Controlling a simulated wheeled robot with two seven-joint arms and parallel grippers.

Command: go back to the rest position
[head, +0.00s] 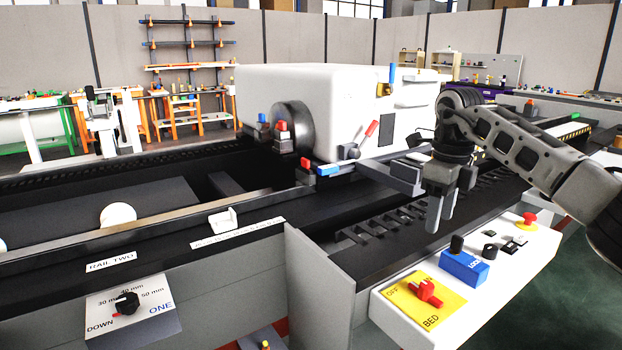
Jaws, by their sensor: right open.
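My right gripper (440,215) comes in from the right and points down, above the dark slotted rail at the far edge of the white control panel (481,290). Its two fingers stand apart with nothing between them. It is apart from the panel's knobs. The panel carries a red knob (428,291) on a yellow BED plate, a blue LOCK block (464,266) with a black knob, and a red button (527,221) on a yellow base. My left gripper is not in view.
A large white machine housing (318,105) with a dark round chuck (294,125) stands behind. A black dial (127,303) sits on a plate at lower left. A white slider (222,220) sits on the rail. Green floor is open at lower right.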

